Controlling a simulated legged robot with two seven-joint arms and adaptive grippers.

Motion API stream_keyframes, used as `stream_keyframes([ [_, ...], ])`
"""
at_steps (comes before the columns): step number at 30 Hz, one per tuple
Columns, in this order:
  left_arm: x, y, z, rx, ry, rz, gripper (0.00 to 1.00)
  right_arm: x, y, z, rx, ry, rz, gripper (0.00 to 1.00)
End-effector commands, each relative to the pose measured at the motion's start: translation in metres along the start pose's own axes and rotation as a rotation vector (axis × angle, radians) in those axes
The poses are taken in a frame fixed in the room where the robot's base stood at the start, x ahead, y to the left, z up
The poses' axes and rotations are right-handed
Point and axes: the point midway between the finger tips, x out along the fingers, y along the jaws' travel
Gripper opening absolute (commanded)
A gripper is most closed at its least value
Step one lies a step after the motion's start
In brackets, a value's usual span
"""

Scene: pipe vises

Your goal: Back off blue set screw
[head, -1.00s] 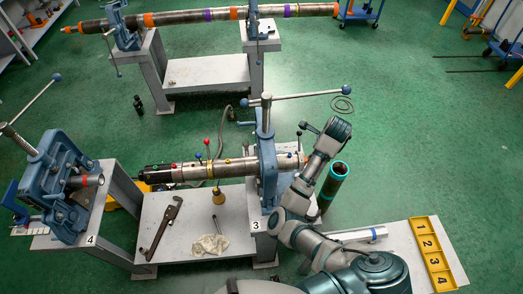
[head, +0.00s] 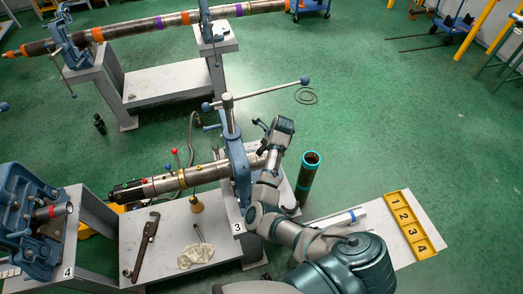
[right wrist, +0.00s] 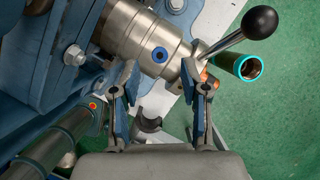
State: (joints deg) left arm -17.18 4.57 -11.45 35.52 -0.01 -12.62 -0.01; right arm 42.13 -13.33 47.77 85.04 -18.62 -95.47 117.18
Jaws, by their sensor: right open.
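The blue set screw (right wrist: 160,54) is a blue ring with a dark centre on the side of the steel pipe tool (right wrist: 128,28) in the right wrist view. My right gripper (right wrist: 160,70) is open, with one finger on each side of the screw, and nothing shows between the fingers. I cannot tell whether the fingertips touch the pipe. In the head view the pipe tool (head: 201,175) lies through the blue vise (head: 237,165) at stand 3, and my right arm reaches its right end. The blue screw is not visible there. My left gripper is not in view.
A black-knobbed lever (right wrist: 246,30) and an orange piece (right wrist: 208,79) sit beside the right finger. A teal-rimmed pipe (head: 308,178) stands right of the vise. A wrench (head: 146,245), a cloth (head: 195,256) and a numbered yellow tray (head: 410,224) lie nearby.

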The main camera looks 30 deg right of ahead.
Motion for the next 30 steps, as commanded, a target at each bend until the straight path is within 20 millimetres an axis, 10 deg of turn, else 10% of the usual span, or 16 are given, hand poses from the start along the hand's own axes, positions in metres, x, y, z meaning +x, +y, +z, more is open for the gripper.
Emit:
stream_keyframes([
  [17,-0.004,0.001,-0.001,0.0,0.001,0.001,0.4,0.034,0.0,0.0,0.0,0.0,-0.001,0.45],
  [23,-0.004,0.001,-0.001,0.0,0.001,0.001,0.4,0.033,0.0,0.0,-0.001,0.0,-0.001,0.0],
  [30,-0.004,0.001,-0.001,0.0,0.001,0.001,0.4,0.033,-0.001,0.0,-0.006,0.0,0.001,0.0],
])
